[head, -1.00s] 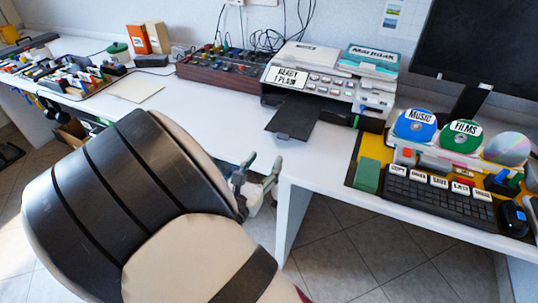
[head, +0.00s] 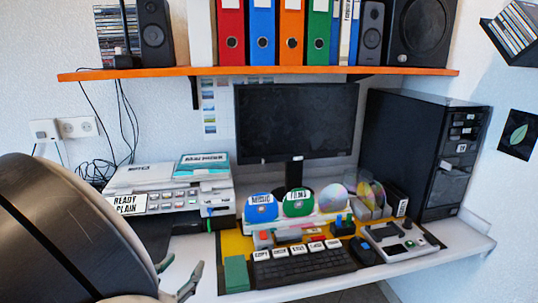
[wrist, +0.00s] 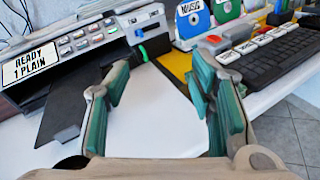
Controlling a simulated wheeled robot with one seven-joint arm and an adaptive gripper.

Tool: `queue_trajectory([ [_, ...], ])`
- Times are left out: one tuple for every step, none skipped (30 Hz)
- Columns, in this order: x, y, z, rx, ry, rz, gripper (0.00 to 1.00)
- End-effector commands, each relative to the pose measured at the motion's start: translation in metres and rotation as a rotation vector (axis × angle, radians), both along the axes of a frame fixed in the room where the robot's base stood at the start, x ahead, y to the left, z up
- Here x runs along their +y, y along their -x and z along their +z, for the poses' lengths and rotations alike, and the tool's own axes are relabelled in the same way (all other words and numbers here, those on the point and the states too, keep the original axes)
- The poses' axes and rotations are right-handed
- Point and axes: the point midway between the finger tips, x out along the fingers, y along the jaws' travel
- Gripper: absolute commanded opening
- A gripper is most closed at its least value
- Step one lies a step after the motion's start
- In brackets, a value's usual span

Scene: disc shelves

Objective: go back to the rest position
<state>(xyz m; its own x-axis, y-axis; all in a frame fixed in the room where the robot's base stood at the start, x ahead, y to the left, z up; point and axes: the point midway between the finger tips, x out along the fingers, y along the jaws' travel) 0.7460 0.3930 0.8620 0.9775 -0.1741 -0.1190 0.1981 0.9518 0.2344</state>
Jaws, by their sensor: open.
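My gripper (wrist: 160,105) is open and empty in the wrist view, its green-padded fingers spread over the white desk top. In the head view only its fingertips (head: 178,280) show at the bottom, beside my large dark arm link at the left. The printer (head: 170,190) with a sign reading "READY 1 PLAIN" (wrist: 30,65) stands behind and to the left of the gripper. Its dark tray (wrist: 80,105) reaches out to the left of the fingers. The keyboard (head: 303,265) lies to the right of the gripper.
Blue "MUSIC" (head: 261,208) and green "FILMS" (head: 298,203) discs stand behind the keyboard. A monitor (head: 295,120), a black computer tower (head: 420,150) and an orange shelf (head: 270,71) with binders and speakers are behind. A green block (head: 236,273) lies left of the keyboard.

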Motion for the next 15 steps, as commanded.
queue_trajectory([
  [-0.032, -0.014, 0.017, 0.025, -0.067, -0.099, 0.50],
  [-0.051, -0.019, 0.025, 0.040, -0.105, -0.157, 0.50],
  [-0.076, -0.025, 0.034, 0.060, -0.157, -0.235, 0.50],
  [-0.095, -0.028, 0.040, 0.074, -0.197, -0.291, 0.50],
  [-0.113, -0.031, 0.046, 0.087, -0.238, -0.347, 0.50],
  [-0.137, -0.032, 0.054, 0.103, -0.293, -0.420, 0.50],
  [-0.154, -0.032, 0.060, 0.115, -0.335, -0.473, 0.50],
  [-0.171, -0.031, 0.065, 0.126, -0.379, -0.526, 0.50],
  [-0.193, -0.029, 0.071, 0.140, -0.435, -0.595, 0.50],
  [-0.208, -0.026, 0.076, 0.149, -0.480, -0.646, 0.50],
  [-0.224, -0.023, 0.080, 0.158, -0.525, -0.697, 0.50],
  [-0.243, -0.017, 0.085, 0.168, -0.587, -0.762, 0.50],
  [-0.257, -0.013, 0.089, 0.175, -0.632, -0.809, 0.50],
  [-0.270, -0.007, 0.092, 0.181, -0.680, -0.856, 0.50],
  [-0.286, 0.000, 0.097, 0.187, -0.745, -0.916, 0.50],
])
